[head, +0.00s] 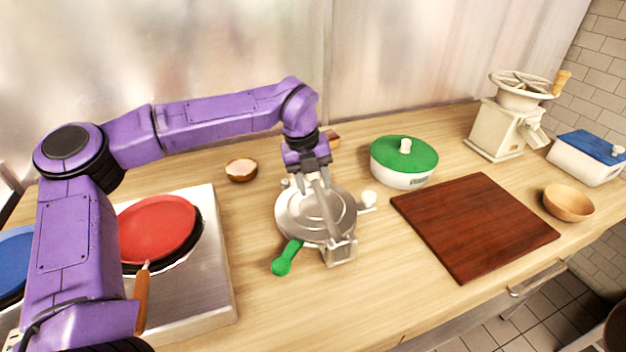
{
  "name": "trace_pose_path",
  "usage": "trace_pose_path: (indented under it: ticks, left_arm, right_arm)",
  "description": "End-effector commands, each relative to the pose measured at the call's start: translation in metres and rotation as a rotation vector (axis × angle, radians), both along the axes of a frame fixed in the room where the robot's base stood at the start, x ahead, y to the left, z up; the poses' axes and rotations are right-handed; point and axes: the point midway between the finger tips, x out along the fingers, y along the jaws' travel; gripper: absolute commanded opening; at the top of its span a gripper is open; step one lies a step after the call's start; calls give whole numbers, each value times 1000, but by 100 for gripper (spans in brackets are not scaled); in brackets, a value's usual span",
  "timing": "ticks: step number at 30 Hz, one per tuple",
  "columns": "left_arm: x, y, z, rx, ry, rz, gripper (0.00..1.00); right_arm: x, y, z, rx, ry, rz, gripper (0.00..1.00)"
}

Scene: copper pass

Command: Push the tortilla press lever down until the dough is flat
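The tortilla press (299,213) is a round, silvery metal press in the middle of the counter. Its upper plate looks lowered onto the base, but any gap and any dough are hidden. A grey bar, seemingly the lever (331,215), runs across the plate from a bracket at the front right up to my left gripper. A green handle (287,257) sticks out at the front left. My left gripper (317,176) points down at the far side of the press, over the bar's far end. Whether its fingers close on the bar is unclear. My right gripper is out of view.
A steel stove with a red pan (157,228) stands at the left. A small bowl (241,170), a green-lidded container (404,160) and a dark red board (474,225) surround the press. A grinder (505,125), blue-lidded box (586,160) and wooden bowl (568,203) stand farther right.

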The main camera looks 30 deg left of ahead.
Motion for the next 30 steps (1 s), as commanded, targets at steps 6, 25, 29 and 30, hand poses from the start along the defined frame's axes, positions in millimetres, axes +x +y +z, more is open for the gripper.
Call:
trace_pose_path:
  ticks: [6,25,29,30]
  left_arm:
    - [0,0,0,0,0,-1,0]
    - [-1,-1,7,34,-28,-1,64]
    - [-1,-1,7,34,-30,-1,64]
    - [-1,-1,8,34,-30,-1,64]
  right_arm:
    - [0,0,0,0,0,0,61]
    - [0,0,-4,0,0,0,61]
    - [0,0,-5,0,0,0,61]
    - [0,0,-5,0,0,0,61]
